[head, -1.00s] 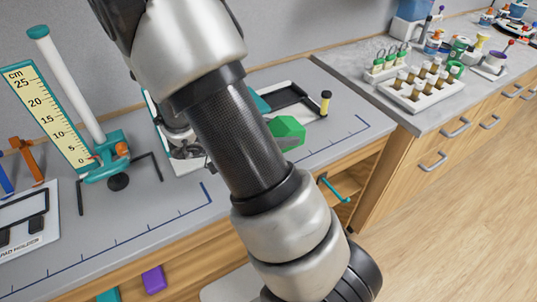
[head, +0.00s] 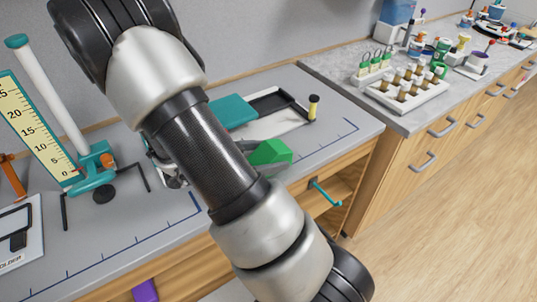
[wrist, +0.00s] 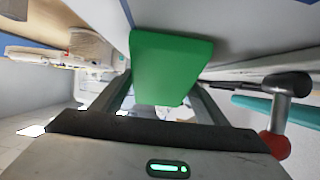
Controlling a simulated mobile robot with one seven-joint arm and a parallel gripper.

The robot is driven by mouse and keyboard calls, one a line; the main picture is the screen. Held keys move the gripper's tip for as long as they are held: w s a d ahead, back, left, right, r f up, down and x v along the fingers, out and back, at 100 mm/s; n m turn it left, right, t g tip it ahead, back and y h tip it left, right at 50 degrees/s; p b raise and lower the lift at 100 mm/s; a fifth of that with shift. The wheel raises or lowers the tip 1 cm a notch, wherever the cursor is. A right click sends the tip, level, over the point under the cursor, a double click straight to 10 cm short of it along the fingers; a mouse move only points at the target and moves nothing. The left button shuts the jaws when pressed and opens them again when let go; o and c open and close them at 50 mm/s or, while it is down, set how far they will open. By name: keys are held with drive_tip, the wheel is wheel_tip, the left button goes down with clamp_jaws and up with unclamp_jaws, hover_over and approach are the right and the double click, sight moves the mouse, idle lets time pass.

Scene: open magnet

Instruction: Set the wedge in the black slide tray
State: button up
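The green wedge (head: 270,152) shows just past my forearm in the head view, over the right part of the grey bench. In the wrist view the wedge (wrist: 170,65) sits between the two fingers of my gripper (wrist: 165,85), which look closed on its sides. In the head view my arm hides most of the gripper. A black-rimmed tray (head: 296,104) lies flat behind the wedge, with a teal piece (head: 233,111) at its left; it looks like the slide tray. The wedge is apart from it, on the near side.
A small yellow-and-black post (head: 313,107) stands at the tray's right end. A measuring stand with a scale (head: 35,132) and white tube is at the left. A vial rack (head: 407,92) is on the right counter.

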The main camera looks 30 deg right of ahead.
drive_tip(key=shift+r, duration=0.15)
drive_tip(key=shift+a+r, duration=0.15)
drive_tip(key=shift+a, duration=0.05)
drive_tip(key=p+v, duration=0.1)
drive_tip(key=v, duration=1)
drive_tip(key=shift+a+p, duration=0.3)
drive_tip(key=shift+s, duration=0.1)
